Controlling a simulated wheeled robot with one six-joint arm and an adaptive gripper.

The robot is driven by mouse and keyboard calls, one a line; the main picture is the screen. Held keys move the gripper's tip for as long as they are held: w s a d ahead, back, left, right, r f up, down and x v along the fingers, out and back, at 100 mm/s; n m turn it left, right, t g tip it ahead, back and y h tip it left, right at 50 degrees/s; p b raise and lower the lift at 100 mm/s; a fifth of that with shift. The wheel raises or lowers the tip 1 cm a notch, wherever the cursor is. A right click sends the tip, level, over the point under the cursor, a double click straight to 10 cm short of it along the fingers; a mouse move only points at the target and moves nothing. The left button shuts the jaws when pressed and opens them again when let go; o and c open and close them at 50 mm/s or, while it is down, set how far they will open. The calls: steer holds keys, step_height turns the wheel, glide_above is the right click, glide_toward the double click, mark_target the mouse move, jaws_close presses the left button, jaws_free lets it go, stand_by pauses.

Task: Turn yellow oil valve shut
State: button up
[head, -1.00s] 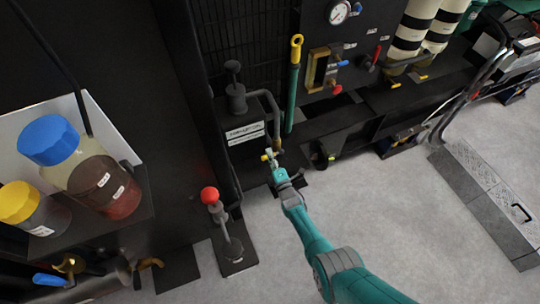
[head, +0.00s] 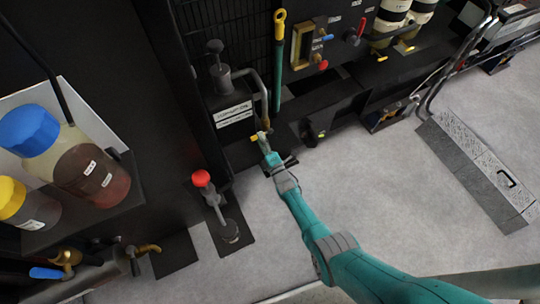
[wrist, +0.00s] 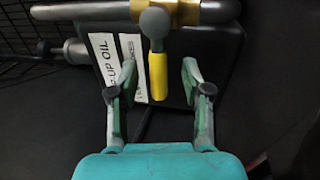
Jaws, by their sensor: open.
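The oil valve has a yellow lever (wrist: 158,77) on a grey hub below a brass body (wrist: 182,12) on a dark pipe in the wrist view. The lever points down in that picture, roughly along the fingers. My gripper (wrist: 158,64) is open, with one finger on each side of the lever and a visible gap on both sides. In the head view, the yellow lever (head: 254,138) is a small patch at the tip of my gripper (head: 262,141). The gripper hides part of the valve there.
A dark tank with white labels (head: 233,115) stands behind the valve; one reads "-UP OIL". A red-knobbed hand pump (head: 202,179) stands on the floor to the left. A green tube with a yellow ring (head: 279,60) rises behind.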

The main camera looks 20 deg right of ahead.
steer(key=v, duration=1)
steer(key=shift+r, duration=0.1)
steer(key=shift+s, duration=0.15)
steer(key=s+r+m+g+h, duration=0.1)
steer(key=s+r+m, duration=0.15)
steer(key=s, duration=0.65)
steer(key=s+d+r+m, duration=0.1)
steer(key=s+m, duration=0.3)
steer(key=s, duration=0.4)
steer(key=s+r+m+g+h, duration=0.1)
steer(key=s+m, duration=0.2)
steer(key=s, duration=0.6)
steer(key=s+r+m+g, duration=0.1)
steer(key=s+r+m, duration=0.4)
steer(key=s+r, duration=0.3)
steer(key=s+d+r+m+g+h, duration=0.1)
steer(key=s+r+m, duration=0.4)
steer(key=r, duration=1.2)
steer(key=s+g, duration=0.1)
steer(key=s, duration=0.3)
steer(key=shift+s, duration=0.3)
